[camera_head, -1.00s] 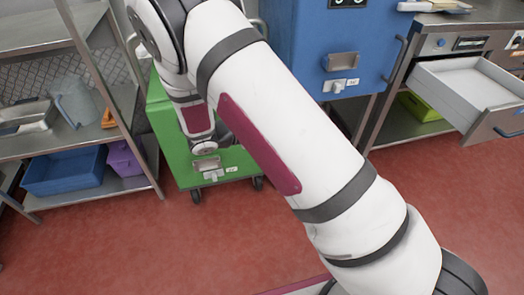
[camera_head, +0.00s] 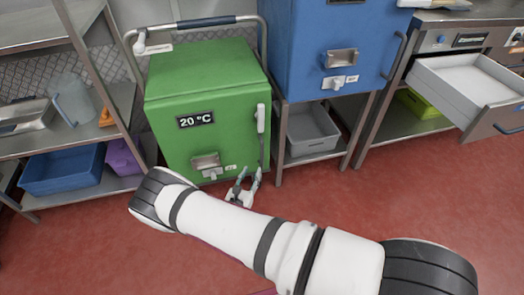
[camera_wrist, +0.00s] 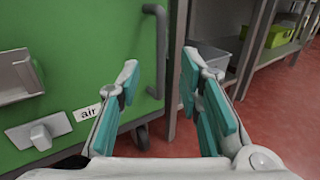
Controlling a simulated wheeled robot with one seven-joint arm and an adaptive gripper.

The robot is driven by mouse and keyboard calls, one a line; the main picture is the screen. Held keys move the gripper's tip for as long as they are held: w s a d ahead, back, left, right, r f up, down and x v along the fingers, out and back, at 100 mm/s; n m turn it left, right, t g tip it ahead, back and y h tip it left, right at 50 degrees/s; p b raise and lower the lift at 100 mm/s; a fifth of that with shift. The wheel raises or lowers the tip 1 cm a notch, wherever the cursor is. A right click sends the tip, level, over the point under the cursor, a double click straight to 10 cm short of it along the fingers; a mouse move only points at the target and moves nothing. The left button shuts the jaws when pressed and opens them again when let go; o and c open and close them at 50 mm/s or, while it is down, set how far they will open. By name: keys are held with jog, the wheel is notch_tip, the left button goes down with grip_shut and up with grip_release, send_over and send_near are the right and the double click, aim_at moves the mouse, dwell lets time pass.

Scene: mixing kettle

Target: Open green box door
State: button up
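The green box (camera_head: 210,100) stands on wheels between the left shelf and the blue box. Its front door (camera_head: 190,140) looks shut, with a 20 °C display, a small metal tray and a knob low down. A door handle (camera_head: 261,118) runs along the right side of the door. My gripper (camera_head: 243,180) is low in front of the door's lower right, below the handle. In the wrist view my gripper (camera_wrist: 158,75) is open and empty, with teal pads apart. There the dark bar handle (camera_wrist: 158,50) shows beyond and between the fingertips, and the green door (camera_wrist: 75,75) fills the left.
The blue box (camera_head: 320,50) stands to the right on a metal stand, with a grey bin (camera_head: 312,130) beneath. An open drawer (camera_head: 465,85) juts out at the far right. The left shelf holds a blue bin (camera_head: 62,170). The red floor in front is clear.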

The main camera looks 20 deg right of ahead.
aim_at(262, 151)
jog(key=b+x, duration=0.3)
jog(key=x, duration=1)
jog(key=shift+d+r, duration=0.1)
jog(key=shift+c, duration=0.5)
jog(key=shift+s, duration=0.1)
grip_shut()
